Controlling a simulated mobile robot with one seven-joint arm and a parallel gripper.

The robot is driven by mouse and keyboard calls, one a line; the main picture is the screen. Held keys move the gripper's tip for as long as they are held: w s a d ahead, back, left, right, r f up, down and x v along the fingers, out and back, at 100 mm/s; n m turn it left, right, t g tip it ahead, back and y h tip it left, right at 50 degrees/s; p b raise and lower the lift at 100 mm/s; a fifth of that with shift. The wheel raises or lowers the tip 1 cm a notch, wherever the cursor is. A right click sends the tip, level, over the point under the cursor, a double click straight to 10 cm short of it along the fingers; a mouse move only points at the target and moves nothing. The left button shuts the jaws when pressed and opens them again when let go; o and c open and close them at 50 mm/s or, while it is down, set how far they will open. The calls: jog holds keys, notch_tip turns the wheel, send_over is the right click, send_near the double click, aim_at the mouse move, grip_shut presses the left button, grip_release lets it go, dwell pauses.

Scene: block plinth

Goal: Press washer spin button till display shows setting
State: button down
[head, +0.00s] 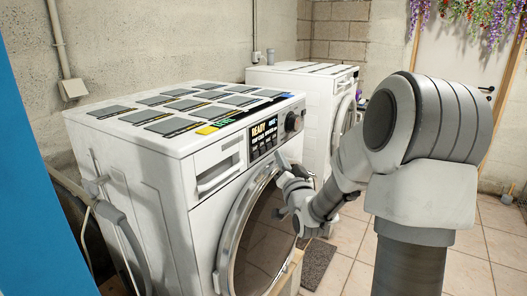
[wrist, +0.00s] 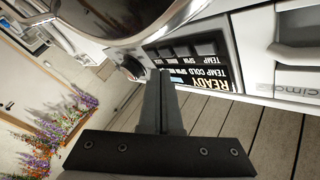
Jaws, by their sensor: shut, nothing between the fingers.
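The white washer (head: 150,150) stands at left in the head view, its round door facing the aisle. Its black display (head: 263,135) lights READY; the wrist view shows this display (wrist: 205,77) upside down, with READY, TEMP COLD and a partly covered line beginning SPIN. Dark buttons lie beside it, including the TEMP button (wrist: 207,46) and the SPIN button (wrist: 182,50). My gripper (head: 281,160) is in front of the panel, just below the display. In the wrist view my gripper (wrist: 161,78) is shut and empty, its tips over the display's edge. I cannot tell whether they touch the panel.
A round knob (head: 293,122) sits right of the display. Several dark flat panels (head: 160,101) lie on the washer's top. A second white machine (head: 302,85) stands behind. Tiled floor (head: 325,262) is open at right.

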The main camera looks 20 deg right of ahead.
jog(key=shift+w+a, duration=0.65)
jog(key=shift+w, duration=0.15)
jog(key=shift+f+b, duration=0.1)
jog(key=shift+b, duration=0.2)
dwell(1.2)
jog(key=shift+w+a+b, duration=0.25)
jog(key=shift+w+b, duration=0.1)
jog(key=shift+w+a+b, duration=0.25)
jog(key=shift+w+b, duration=0.05)
dwell(0.6)
dwell(0.4)
jog(key=shift+s+d, duration=0.5)
jog(key=shift+s, duration=0.15)
jog(key=shift+b, duration=0.3)
